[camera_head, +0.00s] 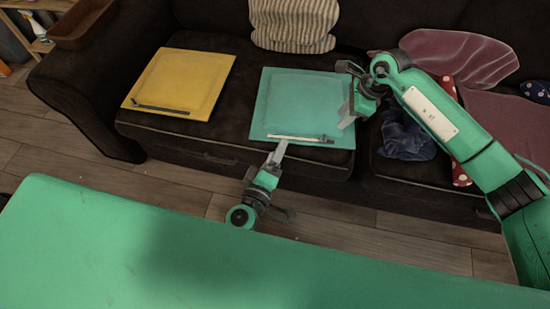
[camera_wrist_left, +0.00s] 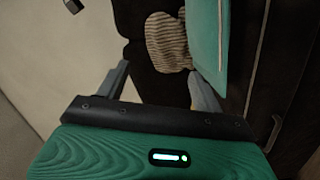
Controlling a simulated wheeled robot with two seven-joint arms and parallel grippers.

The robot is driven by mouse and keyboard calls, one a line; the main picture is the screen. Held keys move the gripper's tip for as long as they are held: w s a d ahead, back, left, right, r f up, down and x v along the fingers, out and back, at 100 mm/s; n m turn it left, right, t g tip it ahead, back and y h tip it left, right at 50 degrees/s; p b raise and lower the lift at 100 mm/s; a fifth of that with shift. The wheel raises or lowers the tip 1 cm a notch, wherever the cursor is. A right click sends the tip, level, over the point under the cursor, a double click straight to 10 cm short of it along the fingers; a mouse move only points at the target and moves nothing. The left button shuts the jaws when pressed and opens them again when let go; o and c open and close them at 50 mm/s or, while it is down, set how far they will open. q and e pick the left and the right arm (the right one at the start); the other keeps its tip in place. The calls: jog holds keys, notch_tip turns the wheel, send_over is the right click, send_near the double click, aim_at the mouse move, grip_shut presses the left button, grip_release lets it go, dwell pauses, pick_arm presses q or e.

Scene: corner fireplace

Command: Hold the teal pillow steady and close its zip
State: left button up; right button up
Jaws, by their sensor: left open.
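The teal pillow (camera_head: 300,100) lies flat on the dark sofa seat. A pale zip strip (camera_head: 300,138) runs along its front edge. My left gripper (camera_head: 279,152) is open at that front edge, near the strip's left part; whether it touches is unclear. In the left wrist view my left gripper (camera_wrist_left: 160,88) has its fingers wide apart with nothing held between them, and the teal pillow (camera_wrist_left: 208,40) shows beside the right finger. My right gripper (camera_head: 349,112) is over the pillow's right edge, covering part of it; its jaw opening is unclear.
A yellow pillow (camera_head: 180,84) with a dark strip lies to the left. A striped cushion (camera_head: 293,24) leans behind. Dark blue cloth (camera_head: 405,138) and a mauve cushion (camera_head: 459,55) are to the right. Bare wooden floor (camera_head: 120,182) lies before the sofa (camera_head: 230,170).

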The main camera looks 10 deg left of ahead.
aim_at(326, 135)
pick_arm(q)
jog(key=w+f+n+g+y, duration=0.2)
jog(key=w+f+n+g, duration=0.15)
jog(key=f, duration=0.35)
jog(key=shift+n, duration=0.35)
jog(key=x, duration=1.3)
jog(key=shift+w+a, duration=0.1)
jog(key=shift+a, duration=0.25)
jog(key=c, duration=0.7)
jog(key=shift+c, duration=0.8)
pick_arm(e)
jog(key=shift+c, duration=0.8)
jog(key=shift+d+r, duration=0.1)
jog(key=shift+r, duration=0.05)
jog(key=shift+c, duration=1.3)
jog(key=x, duration=1)
jog(key=shift+f, duration=0.4)
